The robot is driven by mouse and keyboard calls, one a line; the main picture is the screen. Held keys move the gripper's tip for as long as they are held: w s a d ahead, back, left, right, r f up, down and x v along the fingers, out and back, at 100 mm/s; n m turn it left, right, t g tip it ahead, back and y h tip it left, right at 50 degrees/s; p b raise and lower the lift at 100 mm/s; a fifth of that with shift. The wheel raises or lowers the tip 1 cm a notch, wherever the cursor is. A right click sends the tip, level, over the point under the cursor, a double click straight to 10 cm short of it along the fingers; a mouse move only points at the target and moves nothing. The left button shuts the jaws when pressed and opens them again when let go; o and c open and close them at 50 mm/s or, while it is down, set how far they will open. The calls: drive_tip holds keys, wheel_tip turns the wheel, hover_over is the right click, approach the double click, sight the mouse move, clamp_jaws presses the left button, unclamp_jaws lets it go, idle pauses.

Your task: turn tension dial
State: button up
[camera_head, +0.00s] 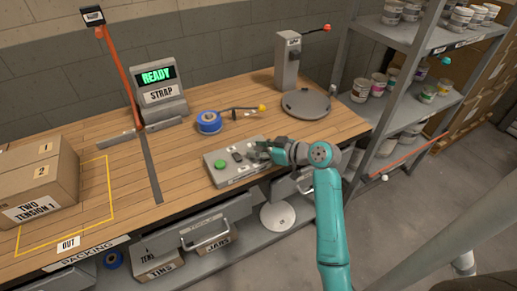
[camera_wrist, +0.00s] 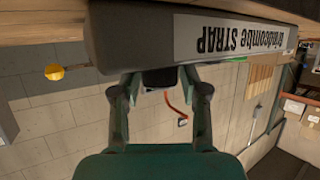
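The grey control box (camera_head: 232,176) sits near the front edge of the wooden bench. It has a green button (camera_head: 221,164) at its left and a small dark switch (camera_head: 237,156) in the middle. My gripper (camera_head: 264,150) is at the right end of the box and largely covers that part. In the wrist view the box (camera_wrist: 110,38) appears upside down with its STRAP label. My gripper's fingers (camera_wrist: 160,80) stand on either side of a dark block (camera_wrist: 160,78), apparently the dial. Whether they press on it is unclear. The dial's markings are hidden.
A blue tape roll (camera_head: 209,122) and a yellow-tipped lever (camera_head: 262,107) lie behind the box. The strap display (camera_head: 156,75) reads READY. A round plate (camera_head: 305,104) stands at the back right, a carton (camera_head: 38,178) at the left. Shelves of tubs (camera_head: 430,45) rise at the right.

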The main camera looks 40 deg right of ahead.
clamp_jaws()
drive_tip(key=shift+d+n+g+y, duration=0.1)
drive_tip(key=shift+n+g+y, duration=0.4)
drive_tip(key=shift+n+y, duration=0.5)
drive_tip(key=shift+n+g+y, duration=0.3)
drive_tip(key=shift+n+y, duration=0.2)
drive_tip(key=o, duration=0.5)
unclamp_jaws()
drive_tip(key=v, duration=1.2)
drive_tip(key=shift+s+f, duration=0.1)
